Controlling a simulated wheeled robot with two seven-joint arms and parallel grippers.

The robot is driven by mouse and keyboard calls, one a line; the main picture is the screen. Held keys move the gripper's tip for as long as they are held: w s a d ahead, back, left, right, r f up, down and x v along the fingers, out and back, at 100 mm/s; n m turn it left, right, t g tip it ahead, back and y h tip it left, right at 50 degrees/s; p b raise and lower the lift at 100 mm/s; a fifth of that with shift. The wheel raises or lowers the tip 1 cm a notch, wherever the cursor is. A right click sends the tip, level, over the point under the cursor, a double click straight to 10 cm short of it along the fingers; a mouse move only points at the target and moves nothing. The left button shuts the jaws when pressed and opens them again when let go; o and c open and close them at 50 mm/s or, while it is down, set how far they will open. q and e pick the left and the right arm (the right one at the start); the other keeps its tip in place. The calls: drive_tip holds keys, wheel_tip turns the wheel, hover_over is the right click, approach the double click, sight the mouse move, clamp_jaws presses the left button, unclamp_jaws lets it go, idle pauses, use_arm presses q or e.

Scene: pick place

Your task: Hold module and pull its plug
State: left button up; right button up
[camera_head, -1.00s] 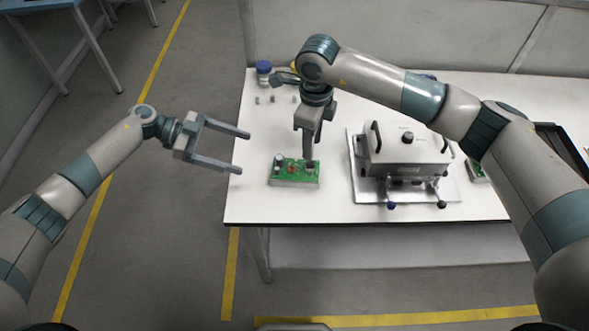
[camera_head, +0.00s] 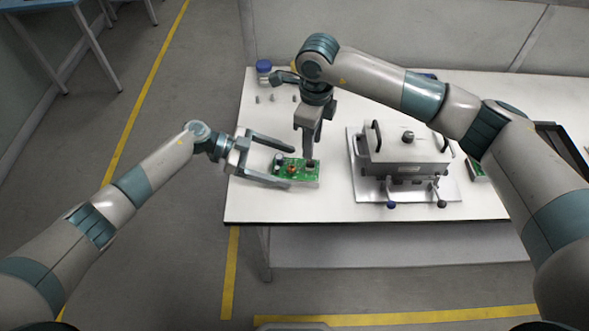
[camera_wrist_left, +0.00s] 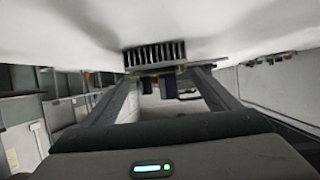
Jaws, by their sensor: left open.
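The module, a green circuit board (camera_head: 285,172) with small parts on a pale base, lies on the white table near its left front. My left gripper (camera_head: 291,168) is open, with one finger along the board's far side and one along its near side. In the left wrist view, the module's finned grey block (camera_wrist_left: 155,54) shows ahead, between the ends of the open fingers (camera_wrist_left: 162,78). I cannot tell whether the fingers touch it. My right gripper (camera_head: 309,155) points down at the module's right end, over a dark part there, perhaps the plug. Its jaws are seen side-on and hide the plug's details.
A grey box with black handles (camera_head: 405,152) stands on a metal plate to the right of the module. A blue-capped jar (camera_head: 263,68) and several small pieces lie at the back left. The table's front left is clear.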

sight(288, 166)
use_arm(q)
drive_tip(key=shift+x, duration=2.1)
drive_tip(key=shift+c, duration=0.7)
